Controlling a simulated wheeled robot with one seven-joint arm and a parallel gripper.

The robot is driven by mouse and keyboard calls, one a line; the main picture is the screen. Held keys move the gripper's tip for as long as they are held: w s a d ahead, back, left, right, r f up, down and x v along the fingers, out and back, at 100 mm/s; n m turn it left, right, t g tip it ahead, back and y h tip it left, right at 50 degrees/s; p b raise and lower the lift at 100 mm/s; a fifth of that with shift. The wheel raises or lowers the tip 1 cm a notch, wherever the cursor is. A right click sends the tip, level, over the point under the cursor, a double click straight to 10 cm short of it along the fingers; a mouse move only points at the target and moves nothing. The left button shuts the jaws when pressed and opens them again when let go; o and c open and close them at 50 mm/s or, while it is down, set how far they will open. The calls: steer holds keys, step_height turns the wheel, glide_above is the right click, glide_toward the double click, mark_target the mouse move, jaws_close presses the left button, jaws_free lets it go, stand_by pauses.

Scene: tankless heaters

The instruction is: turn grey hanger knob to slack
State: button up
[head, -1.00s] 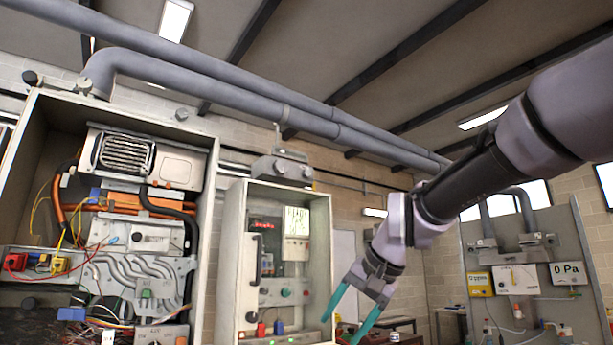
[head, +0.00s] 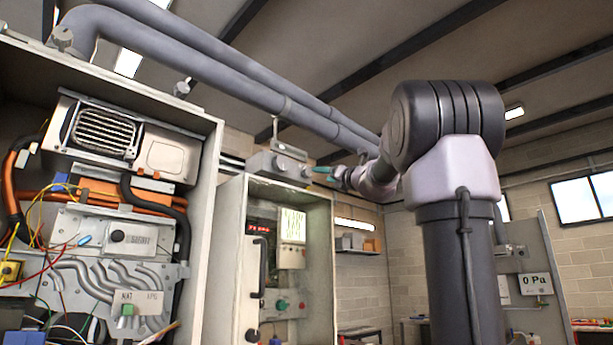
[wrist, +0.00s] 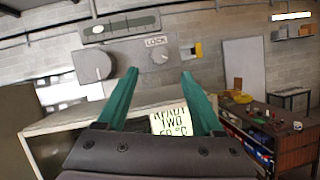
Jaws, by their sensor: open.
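A grey hanger box (head: 262,163) hangs under the pipes above the smaller cabinet in the head view. I see no contact. In the head view my gripper (head: 322,172) is at the box's right end, partly hidden by my arm.
The open smaller cabinet (head: 228,240) stands below the hanger, its lit display (wrist: 172,121) showing under my fingers. A larger open cabinet (head: 209,190) with wires and pipes is at left. Thick grey pipes (head: 240,85) run overhead. A yellow piece (wrist: 198,49) sits right of the box.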

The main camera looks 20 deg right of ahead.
mark_target(308, 173)
steer(key=x, duration=0.9)
steer(key=shift+w+a, duration=0.1)
steer(key=shift+w, duration=0.2)
jaws_close()
